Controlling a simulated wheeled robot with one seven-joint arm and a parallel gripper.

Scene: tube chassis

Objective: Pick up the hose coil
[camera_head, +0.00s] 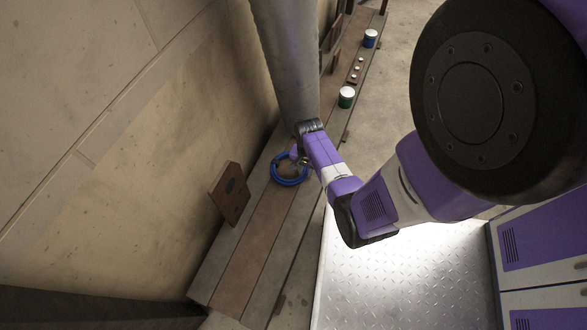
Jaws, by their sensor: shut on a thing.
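The hose coil (289,181) is a blue ring on a wooden plank bench (263,229), beside the foot of a grey column. My gripper (299,160) is at the coil's upper right edge. It is shut on the coil, though the fingertips are small and partly hidden by my wrist. The coil looks roughly flat, and I cannot tell whether it touches the bench or is just above it.
A thick grey column (285,60) rises right behind my gripper. A brown board (230,193) leans against the wall left of the coil. The near bench end is clear.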

